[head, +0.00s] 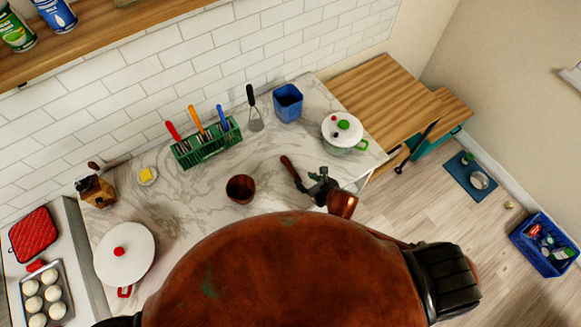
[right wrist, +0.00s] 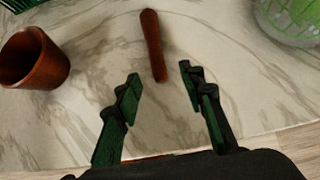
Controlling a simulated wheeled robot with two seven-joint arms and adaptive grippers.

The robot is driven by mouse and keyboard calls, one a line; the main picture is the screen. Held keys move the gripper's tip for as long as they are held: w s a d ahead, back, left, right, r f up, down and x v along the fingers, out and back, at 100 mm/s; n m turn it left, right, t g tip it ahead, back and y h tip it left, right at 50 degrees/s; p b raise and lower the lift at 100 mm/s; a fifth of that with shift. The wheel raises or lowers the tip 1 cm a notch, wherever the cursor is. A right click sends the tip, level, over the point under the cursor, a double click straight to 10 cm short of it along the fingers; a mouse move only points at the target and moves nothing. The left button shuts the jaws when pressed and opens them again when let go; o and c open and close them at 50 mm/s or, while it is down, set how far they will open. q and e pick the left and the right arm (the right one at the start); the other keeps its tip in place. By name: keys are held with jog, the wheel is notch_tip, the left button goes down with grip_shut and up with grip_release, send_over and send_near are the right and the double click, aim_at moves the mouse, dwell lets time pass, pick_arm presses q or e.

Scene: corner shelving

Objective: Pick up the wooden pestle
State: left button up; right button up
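The wooden pestle (head: 289,168) is a slim, dark reddish-brown rod lying on the marble counter, right of the brown wooden mortar (head: 240,188). My right gripper (head: 322,184) is at the pestle's near end in the head view. In the right wrist view the gripper (right wrist: 159,73) is open, with its two dark green fingers apart. The near end of the pestle (right wrist: 152,42) shows between the fingertips, with a gap on each side and no visible contact. The mortar (right wrist: 33,58) stands to the left there. My left gripper is not in view.
A white lidded pot (head: 343,131) stands at the counter's right end. A green utensil rack (head: 207,145), a blue cup (head: 288,103) and a spatula (head: 255,121) are along the back wall. A large white-lidded pot (head: 125,252) stands at the left.

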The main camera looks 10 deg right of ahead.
aim_at(297, 176)
jog(key=shift+a+p+x, duration=0.15)
jog(key=shift+p+x, duration=0.15)
jog(key=shift+x, duration=1.4)
jog(key=shift+a+p+x, duration=0.15)
jog(key=shift+p+x, duration=0.15)
jog(key=shift+x, duration=1.4)
jog(key=shift+r, duration=0.1)
jog(key=shift+c, duration=0.5)
grip_shut()
